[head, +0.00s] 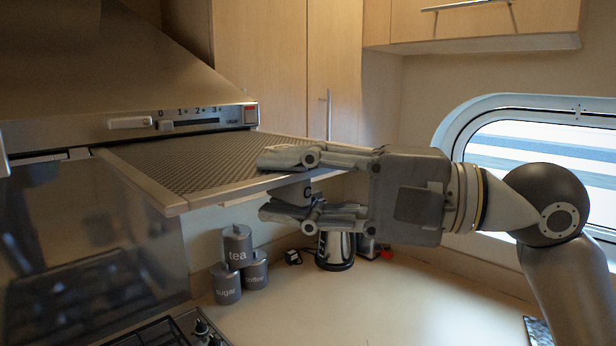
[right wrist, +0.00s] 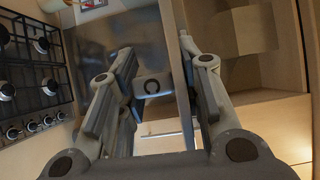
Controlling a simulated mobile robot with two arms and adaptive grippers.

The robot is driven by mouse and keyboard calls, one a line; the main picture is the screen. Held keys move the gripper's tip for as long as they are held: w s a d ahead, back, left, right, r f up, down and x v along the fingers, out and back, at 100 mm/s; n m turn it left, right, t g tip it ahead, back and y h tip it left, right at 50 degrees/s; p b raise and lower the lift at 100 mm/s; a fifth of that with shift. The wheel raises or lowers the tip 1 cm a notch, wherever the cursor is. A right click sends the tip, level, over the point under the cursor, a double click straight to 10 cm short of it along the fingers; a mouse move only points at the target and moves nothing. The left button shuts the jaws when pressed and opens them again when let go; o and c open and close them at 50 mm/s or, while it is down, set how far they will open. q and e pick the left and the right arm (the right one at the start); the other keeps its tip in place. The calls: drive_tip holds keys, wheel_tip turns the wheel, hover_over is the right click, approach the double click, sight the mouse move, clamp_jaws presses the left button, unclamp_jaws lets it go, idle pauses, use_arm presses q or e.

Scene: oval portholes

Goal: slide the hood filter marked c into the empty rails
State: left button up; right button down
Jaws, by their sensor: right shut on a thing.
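The hood filter marked c (head: 205,163) is a flat panel with dark mesh and a pale metal frame, seen in the head view under the hood front. My right gripper (head: 272,184) is shut on its right front part, one finger above the panel and one below. A pale metal strip (head: 140,182) runs along the panel's left side. The inner rails are hidden, so I cannot tell how the filter sits in them. My left gripper is not in view.
The range hood (head: 120,70) with its control strip is above left. A gas hob (head: 165,332) is below. Tea (head: 237,247), sugar (head: 225,284) and coffee (head: 255,270) canisters and a kettle (head: 335,248) stand on the counter. Wall cupboards (head: 335,70) are behind. The counter's front middle is clear.

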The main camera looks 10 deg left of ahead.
drive_tip(key=shift+w+a+r+p, duration=0.15)
drive_tip(key=shift+w+a+p, duration=0.15)
drive_tip(key=shift+w+a, duration=0.25)
drive_tip(key=shift+a, duration=0.3)
drive_tip(key=shift+w+a+p, duration=0.5)
drive_tip(key=shift+a+p, duration=0.05)
drive_tip(key=shift+w+a+p, duration=0.7)
drive_tip(key=shift+w+a, duration=0.1)
drive_tip(key=shift+a, duration=0.3)
drive_tip(key=shift+w+a+p, duration=0.65)
drive_tip(key=shift+w+a, duration=0.1)
drive_tip(key=shift+a, duration=0.3)
drive_tip(key=shift+w+a, duration=0.15)
drive_tip(key=shift+a, duration=0.15)
drive_tip(key=shift+w+a, duration=0.5)
drive_tip(key=shift+a, duration=0.15)
